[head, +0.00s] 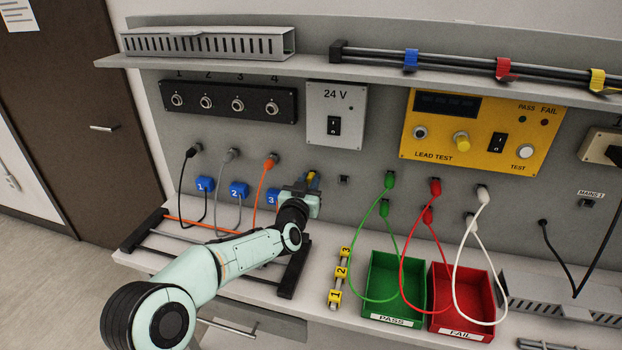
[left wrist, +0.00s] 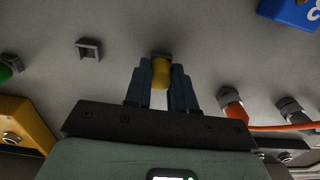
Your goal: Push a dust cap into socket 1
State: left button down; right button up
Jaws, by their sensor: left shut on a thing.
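My left gripper (head: 312,182) is up at the grey wall panel, right of the orange plug. In the left wrist view its two blue fingers (left wrist: 162,88) are shut on a yellow dust cap (left wrist: 160,75). The cap's far end meets or nearly meets a grey fitting (left wrist: 161,54) on the panel; I cannot tell whether it is inside it. My right gripper is out of view.
An orange plug (left wrist: 232,101) and cable are close beside the gripper. A square grey fitting (head: 343,180) is on its other side. Green, red and white leads hang over the green PASS bin (head: 371,313) and red FAIL bin (head: 437,325). A shelf (head: 200,63) overhangs the strip.

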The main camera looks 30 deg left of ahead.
aim_at(309, 182)
pick_arm(q)
jog(key=shift+b+v, duration=1)
jog(key=shift+v, duration=0.2)
jog(key=shift+b+v, duration=0.85)
jog(key=shift+v, duration=0.45)
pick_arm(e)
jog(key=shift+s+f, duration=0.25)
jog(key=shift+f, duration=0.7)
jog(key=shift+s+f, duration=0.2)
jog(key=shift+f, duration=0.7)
